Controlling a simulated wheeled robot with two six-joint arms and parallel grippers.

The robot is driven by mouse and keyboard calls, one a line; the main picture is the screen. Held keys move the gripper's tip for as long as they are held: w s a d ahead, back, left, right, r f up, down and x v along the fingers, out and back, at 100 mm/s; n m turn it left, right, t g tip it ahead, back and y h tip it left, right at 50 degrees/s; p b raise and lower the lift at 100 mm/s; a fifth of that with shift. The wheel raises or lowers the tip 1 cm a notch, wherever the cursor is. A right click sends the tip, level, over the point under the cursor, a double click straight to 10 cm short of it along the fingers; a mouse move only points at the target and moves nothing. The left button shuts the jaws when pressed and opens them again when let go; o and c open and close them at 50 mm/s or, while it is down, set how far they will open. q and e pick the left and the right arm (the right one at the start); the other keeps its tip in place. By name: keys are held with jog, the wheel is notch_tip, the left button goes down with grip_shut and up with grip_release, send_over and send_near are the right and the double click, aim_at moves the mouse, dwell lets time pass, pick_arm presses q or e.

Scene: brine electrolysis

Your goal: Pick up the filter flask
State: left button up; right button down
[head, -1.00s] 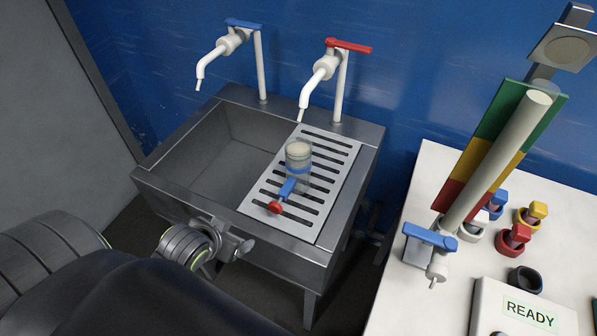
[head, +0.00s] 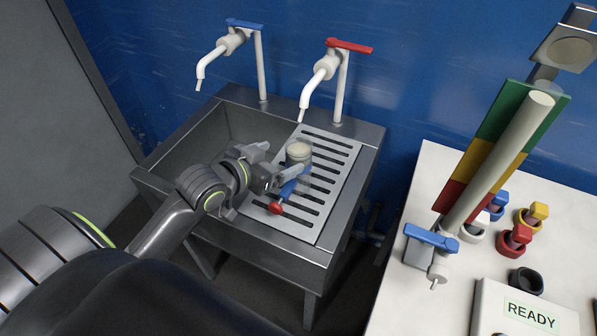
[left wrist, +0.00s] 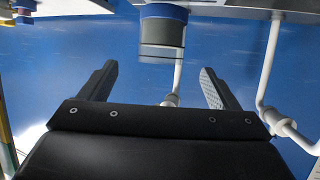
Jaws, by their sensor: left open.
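The filter flask (head: 298,151) is a small clear vessel with a cream top and a blue band. It stands on the slotted drainboard (head: 325,205) of the sink. A blue side piece with a red end (head: 275,208) points toward the front. My left gripper (head: 281,160) is open, reaching over the sink from the left, close beside the flask and partly covering it. In the left wrist view the flask (left wrist: 163,32) shows just beyond the open fingers (left wrist: 158,72), lined up between them, with nothing held. My right gripper is not in view.
The sink basin (head: 195,160) lies left of the drainboard. Two taps, one with a blue handle (head: 244,23) and one with a red handle (head: 348,46), stand behind. A white table (head: 400,290) with several small coloured pieces and a READY box (head: 530,310) is at right.

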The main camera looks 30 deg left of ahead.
aim_at(290, 153)
pick_arm(q)
jog(key=x, duration=0.5)
jog(key=shift+w+d+f+p, duration=0.1)
jog(key=shift+w+f+p, duration=0.1)
jog(key=shift+w+p, duration=0.35)
jog(key=p+x, duration=0.1)
jog(key=x, duration=0.3)
jog(key=shift+f, duration=0.1)
jog(key=shift+s, duration=0.1)
jog(key=c, duration=1.5)
jog(key=shift+c, duration=0.8)
